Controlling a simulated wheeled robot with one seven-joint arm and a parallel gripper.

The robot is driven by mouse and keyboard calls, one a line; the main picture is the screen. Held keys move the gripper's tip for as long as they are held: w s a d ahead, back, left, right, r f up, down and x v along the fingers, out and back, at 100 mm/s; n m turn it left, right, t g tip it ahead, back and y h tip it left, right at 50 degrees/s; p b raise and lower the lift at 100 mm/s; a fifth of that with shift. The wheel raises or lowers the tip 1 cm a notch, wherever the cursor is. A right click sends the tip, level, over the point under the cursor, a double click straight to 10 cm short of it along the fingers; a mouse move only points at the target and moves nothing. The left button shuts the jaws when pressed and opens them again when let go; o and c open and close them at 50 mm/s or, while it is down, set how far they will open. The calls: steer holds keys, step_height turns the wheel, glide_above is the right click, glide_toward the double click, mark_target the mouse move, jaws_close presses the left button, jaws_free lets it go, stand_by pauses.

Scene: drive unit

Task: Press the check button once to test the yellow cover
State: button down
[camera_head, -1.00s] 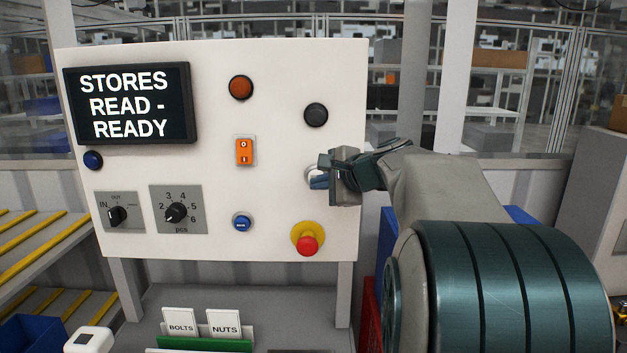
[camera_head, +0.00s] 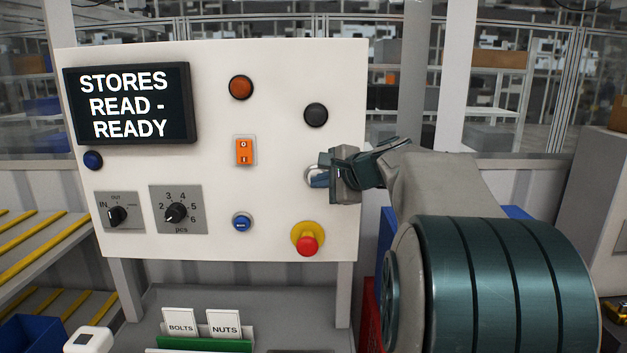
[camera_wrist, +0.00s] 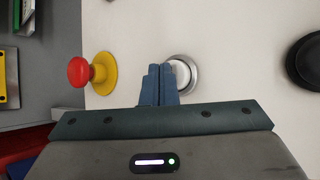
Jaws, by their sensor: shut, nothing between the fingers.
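My gripper (camera_head: 320,178) is shut and empty, its fingers pointing at the white panel (camera_head: 280,150). In the wrist view the shut fingertips (camera_wrist: 160,72) overlap the left edge of a round white button (camera_wrist: 182,74) with a metal ring. In the head view this button (camera_head: 312,174) is partly hidden behind the fingers. I cannot tell whether the tips touch it. No check label is readable on it. A yellow flat piece (camera_wrist: 9,75) shows at the left edge of the wrist view; I cannot tell if it is the yellow cover. The screen (camera_head: 130,104) reads "STORES READ - READY".
A red stop button on a yellow base (camera_head: 307,242) is below my gripper, and a black button (camera_head: 316,115) above. An orange switch (camera_head: 244,151), a blue button (camera_head: 242,222) and two knobs lie left. Cards marked BOLTS and NUTS (camera_head: 224,323) stand below the panel.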

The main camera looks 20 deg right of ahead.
steer(key=shift+w+d, duration=0.15)
steer(key=shift+w, duration=0.2)
stand_by(0.3)
steer(key=shift+s+a+b, duration=0.4)
steer(key=shift+s, duration=0.45)
steer(key=s, duration=0.1)
steer(key=s+a+b, duration=0.1)
steer(key=s, duration=0.1)
steer(key=s+a+b, duration=0.1)
steer(key=s, duration=0.1)
steer(key=shift+s+a, duration=0.1)
steer(key=shift+s, duration=0.15)
stand_by(0.6)
